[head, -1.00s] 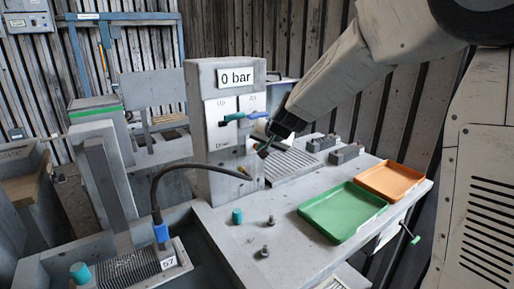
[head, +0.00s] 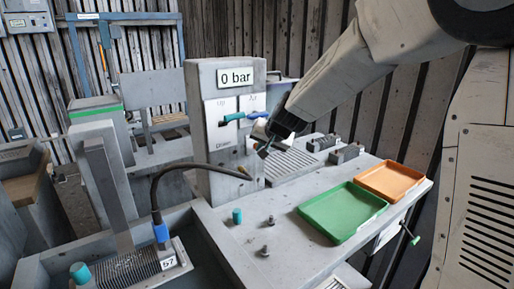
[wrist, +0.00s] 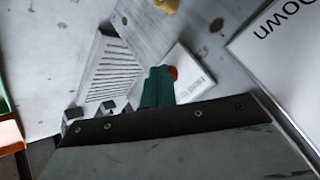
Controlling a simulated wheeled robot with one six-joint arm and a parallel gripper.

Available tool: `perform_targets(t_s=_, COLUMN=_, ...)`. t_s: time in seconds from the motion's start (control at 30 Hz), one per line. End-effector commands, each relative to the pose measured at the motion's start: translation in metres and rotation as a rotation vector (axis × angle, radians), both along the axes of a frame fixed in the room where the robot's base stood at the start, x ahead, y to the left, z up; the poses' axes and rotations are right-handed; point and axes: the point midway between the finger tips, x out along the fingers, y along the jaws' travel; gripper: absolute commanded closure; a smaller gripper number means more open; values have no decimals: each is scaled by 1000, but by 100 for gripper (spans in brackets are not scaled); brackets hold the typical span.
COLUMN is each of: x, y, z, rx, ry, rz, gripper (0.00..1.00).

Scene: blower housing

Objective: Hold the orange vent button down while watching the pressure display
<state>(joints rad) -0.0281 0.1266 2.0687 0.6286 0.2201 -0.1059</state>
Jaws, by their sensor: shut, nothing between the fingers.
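The pressure display (head: 236,76) at the top of the grey column reads "0 bar". My gripper (head: 263,153) is low at the right side of the column in the head view, its fingers shut and empty. In the wrist view the teal fingers of my gripper (wrist: 160,80) point at a small white labelled plate (wrist: 192,82). The orange vent button (wrist: 173,73) shows as a small orange patch right beside the fingertips, partly hidden by them. I cannot tell whether the fingers touch it or whether it is pressed. The button is not clear in the head view.
A teal lever (head: 233,117) and a blue lever (head: 259,115) stick out of the column above my gripper. A black hose (head: 170,172) runs to the column's foot. A green tray (head: 343,212) and an orange tray (head: 391,180) lie on the bench at right.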

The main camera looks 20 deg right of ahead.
Motion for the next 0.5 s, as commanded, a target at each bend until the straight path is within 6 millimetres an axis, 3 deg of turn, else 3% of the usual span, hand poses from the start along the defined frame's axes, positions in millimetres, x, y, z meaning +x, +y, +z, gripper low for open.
perform_targets(t_s=0.5, x=-8, y=-3, z=1, rx=1, ry=-1, rz=-1, gripper=100)
